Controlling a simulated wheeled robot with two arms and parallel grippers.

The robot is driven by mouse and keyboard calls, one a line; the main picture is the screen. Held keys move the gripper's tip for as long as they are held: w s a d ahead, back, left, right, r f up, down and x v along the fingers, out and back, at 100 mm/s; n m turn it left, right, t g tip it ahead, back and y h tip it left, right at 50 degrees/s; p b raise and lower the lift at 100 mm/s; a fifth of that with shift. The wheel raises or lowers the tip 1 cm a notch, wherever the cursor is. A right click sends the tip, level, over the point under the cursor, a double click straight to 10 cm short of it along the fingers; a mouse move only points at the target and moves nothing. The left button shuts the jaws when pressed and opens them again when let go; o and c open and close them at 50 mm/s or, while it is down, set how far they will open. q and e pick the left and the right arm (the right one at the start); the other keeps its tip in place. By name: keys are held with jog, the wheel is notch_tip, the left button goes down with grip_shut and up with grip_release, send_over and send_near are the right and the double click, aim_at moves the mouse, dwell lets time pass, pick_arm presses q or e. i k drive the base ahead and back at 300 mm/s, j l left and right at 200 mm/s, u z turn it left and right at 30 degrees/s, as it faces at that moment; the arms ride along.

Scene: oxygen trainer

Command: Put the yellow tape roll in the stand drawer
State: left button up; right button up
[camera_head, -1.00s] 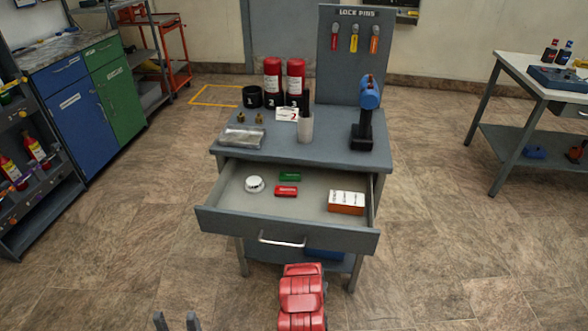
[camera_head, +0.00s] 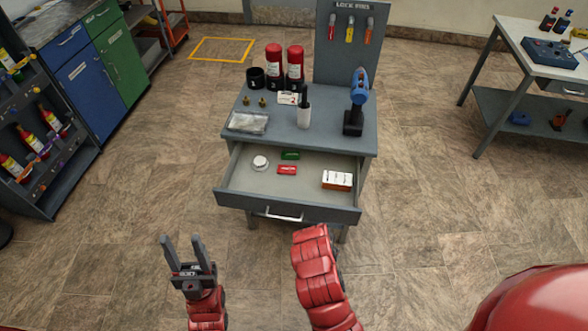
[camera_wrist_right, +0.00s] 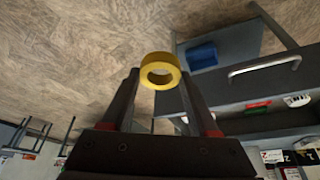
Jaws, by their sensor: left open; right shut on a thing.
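The yellow tape roll (camera_wrist_right: 160,71) is held between the fingertips of my right gripper (camera_wrist_right: 160,82) in the right wrist view. The head view shows only the red right arm, with its gripper hidden. The stand drawer (camera_head: 243,196) is pulled open. It holds a white round item (camera_head: 260,162), a green item (camera_head: 290,155), a red item (camera_head: 287,170) and a white and orange box (camera_head: 337,180). The drawer front with its handle also shows in the right wrist view (camera_wrist_right: 265,85). My left gripper (camera_head: 183,240) is open and empty, in front of the stand to the left.
A shelf rack (camera_head: 75,170) stands left and a side table (camera_head: 500,50) right. The drawer's middle and left front have bare room.

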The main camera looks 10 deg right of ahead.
aim_at(311, 187)
jog(key=i, duration=1)
